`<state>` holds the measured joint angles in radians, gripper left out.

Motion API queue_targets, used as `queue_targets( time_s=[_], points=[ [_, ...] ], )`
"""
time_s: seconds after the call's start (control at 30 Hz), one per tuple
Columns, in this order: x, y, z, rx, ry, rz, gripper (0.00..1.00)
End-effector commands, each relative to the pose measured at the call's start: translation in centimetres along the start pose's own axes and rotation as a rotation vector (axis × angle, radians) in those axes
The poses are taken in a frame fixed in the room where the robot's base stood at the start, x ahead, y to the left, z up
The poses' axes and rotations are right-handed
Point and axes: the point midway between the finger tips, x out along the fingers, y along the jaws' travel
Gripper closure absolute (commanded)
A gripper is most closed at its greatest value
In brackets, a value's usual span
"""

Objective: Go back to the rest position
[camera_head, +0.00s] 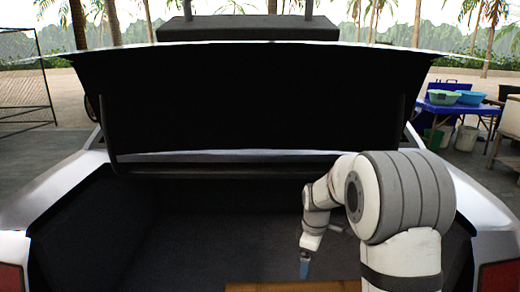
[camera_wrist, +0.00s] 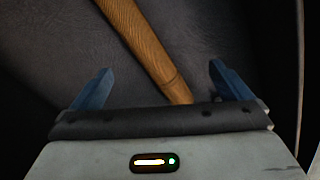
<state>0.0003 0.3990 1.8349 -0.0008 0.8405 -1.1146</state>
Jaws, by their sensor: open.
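My gripper (camera_head: 304,268) reaches down into the open car trunk, its blue fingertip low over the dark floor. In the wrist view my gripper (camera_wrist: 160,70) is open, with its two blue fingers wide apart. A brown wooden rod, like a handle (camera_wrist: 145,40), runs from the top edge down to the gripper's palm edge, between the fingers. There is a gap to both fingers. Its far end is out of frame. I cannot tell how far below the fingers it lies.
The dark trunk floor (camera_head: 210,240) is clear at left. A wooden surface (camera_head: 285,287) shows at the bottom edge. The raised trunk lid (camera_head: 250,95) stands above the opening. A blue table (camera_head: 455,108) with basins is outside at right, and a mesh frame (camera_head: 25,80) at left.

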Motion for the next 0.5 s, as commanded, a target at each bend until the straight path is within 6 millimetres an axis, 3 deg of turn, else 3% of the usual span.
queue_targets(
  time_s=[0.03, 0.2, 0.5],
  points=[
    [-3.7, -1.3, 0.7, 0.067, 0.007, 0.014, 0.02],
    [-11.0, -6.2, 3.1, 0.312, 0.028, 0.04, 0.02],
    [-20.3, -15.6, 7.8, 0.744, 0.082, 0.077, 0.02]
  ],
)
